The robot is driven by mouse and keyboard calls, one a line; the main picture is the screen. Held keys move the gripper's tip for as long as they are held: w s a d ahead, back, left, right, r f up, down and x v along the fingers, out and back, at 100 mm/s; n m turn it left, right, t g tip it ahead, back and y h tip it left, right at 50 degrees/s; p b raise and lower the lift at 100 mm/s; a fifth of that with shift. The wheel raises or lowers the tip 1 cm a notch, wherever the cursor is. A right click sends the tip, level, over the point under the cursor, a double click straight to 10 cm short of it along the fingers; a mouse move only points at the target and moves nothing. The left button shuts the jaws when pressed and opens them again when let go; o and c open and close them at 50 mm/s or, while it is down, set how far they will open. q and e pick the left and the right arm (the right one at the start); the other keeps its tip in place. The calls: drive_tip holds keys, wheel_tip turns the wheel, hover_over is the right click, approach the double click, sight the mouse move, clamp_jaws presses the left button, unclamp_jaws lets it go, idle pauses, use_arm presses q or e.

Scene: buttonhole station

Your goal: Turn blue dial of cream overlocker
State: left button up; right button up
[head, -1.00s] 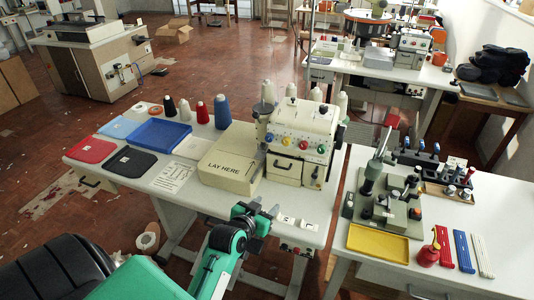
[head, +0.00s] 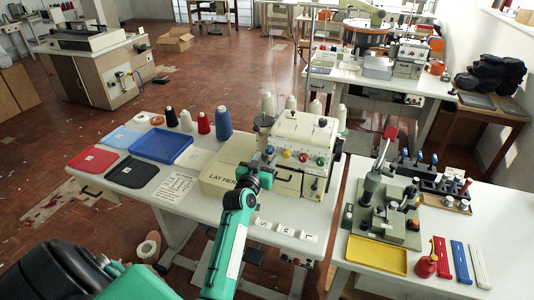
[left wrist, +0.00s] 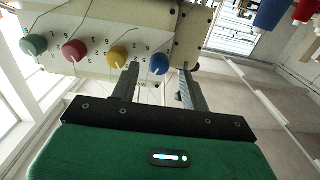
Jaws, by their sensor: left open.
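The cream overlocker (head: 306,130) stands on the white table, with a row of blue, yellow, red and green dials on its front. The blue dial (head: 270,150) is the leftmost in the head view, just above my left gripper (head: 266,164). In the left wrist view the blue dial (left wrist: 160,64) shows between the tips of my open left gripper (left wrist: 160,72). I cannot tell whether either finger touches it. The yellow dial (left wrist: 118,56) is close beside one finger; the red dial (left wrist: 75,50) and green dial (left wrist: 34,44) are farther off. My right gripper is out of view.
Thread cones (head: 222,122) and a blue tray (head: 161,142) stand farther left. White labelled tabs (head: 285,229) sit at the table's front edge. A yellow tray (head: 377,256) is on the right table.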

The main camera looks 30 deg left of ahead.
sight(270, 150)
use_arm(q)
drive_tip(key=shift+x, duration=1.25)
drive_tip(key=shift+c, duration=0.3)
drive_tip(key=c, duration=0.9)
drive_tip(key=shift+c, duration=0.2)
